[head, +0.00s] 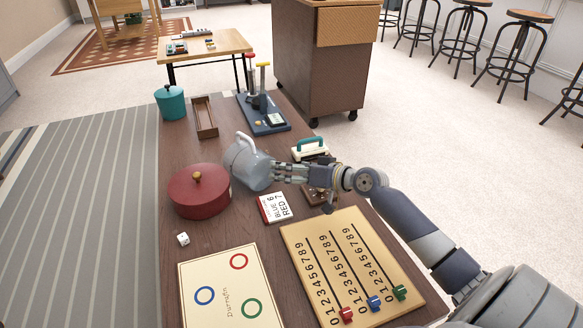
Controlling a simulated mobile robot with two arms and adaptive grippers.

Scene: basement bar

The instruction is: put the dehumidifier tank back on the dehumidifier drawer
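A translucent grey tank (252,172) with a white handle is at the middle of the dark wooden table, beside the red lidded pot. It looks tilted; whether it rests on the table or is raised is unclear. My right gripper (283,172) reaches in from the right, its fingers at the tank's right side. The fingertips overlap the tank's edge, and I cannot tell whether they are closed on it. A brown cabinet on casters (318,70) stands behind the table, with a woven-front drawer (347,26) at its top; it may be the dehumidifier. My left gripper is not in view.
The table (180,150) also holds a red pot (200,192), teal pot (171,104), wooden tray (204,118), blue-based device (264,122), teal-handled item (310,148), die (183,239), score card (275,207) and two game boards. Floor right of the table is open; bar stools stand farther right.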

